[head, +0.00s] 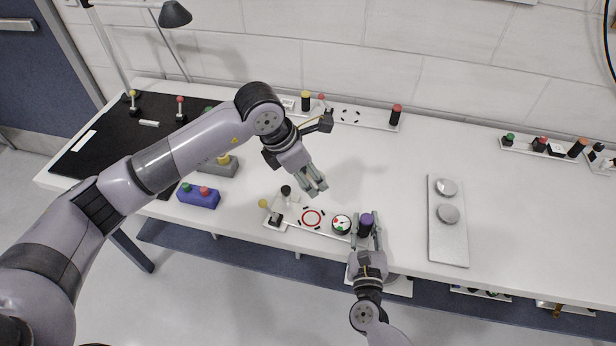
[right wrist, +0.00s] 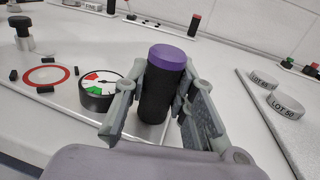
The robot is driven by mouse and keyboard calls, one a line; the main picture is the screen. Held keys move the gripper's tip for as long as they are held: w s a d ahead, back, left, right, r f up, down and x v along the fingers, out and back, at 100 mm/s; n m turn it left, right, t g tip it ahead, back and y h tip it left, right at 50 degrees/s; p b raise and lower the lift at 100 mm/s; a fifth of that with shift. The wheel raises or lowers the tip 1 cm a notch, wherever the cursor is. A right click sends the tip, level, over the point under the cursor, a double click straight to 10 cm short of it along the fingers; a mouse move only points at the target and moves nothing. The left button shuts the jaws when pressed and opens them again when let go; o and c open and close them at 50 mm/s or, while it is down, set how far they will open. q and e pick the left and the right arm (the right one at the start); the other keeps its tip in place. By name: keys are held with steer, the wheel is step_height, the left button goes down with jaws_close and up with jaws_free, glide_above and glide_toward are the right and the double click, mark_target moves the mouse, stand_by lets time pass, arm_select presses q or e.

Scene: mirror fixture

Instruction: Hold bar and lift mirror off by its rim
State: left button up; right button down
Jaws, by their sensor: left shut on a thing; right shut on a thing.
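The fixture plate (head: 296,226) lies near the table's front edge. It carries a red ring (head: 312,218) between black clips, also seen in the right wrist view (right wrist: 47,75); I cannot tell whether this ring is the mirror's rim or a mark. Beside it is a round dial (head: 341,224). The upright black bar with a purple top (right wrist: 160,90) stands to the dial's right. My right gripper (head: 367,228) is shut on this bar, one finger on each side. My left gripper (head: 317,189) is shut above and behind the ring; what it grips is hidden.
A blue button box (head: 198,196) sits further left. A tray (head: 448,250) with two discs lies to the right. Another fixture plate (head: 372,120) stands by the wall. Centre-right table is clear.

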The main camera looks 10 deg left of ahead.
steer(key=c, duration=1.2)
jaws_free()
steer(key=shift+c, duration=0.2)
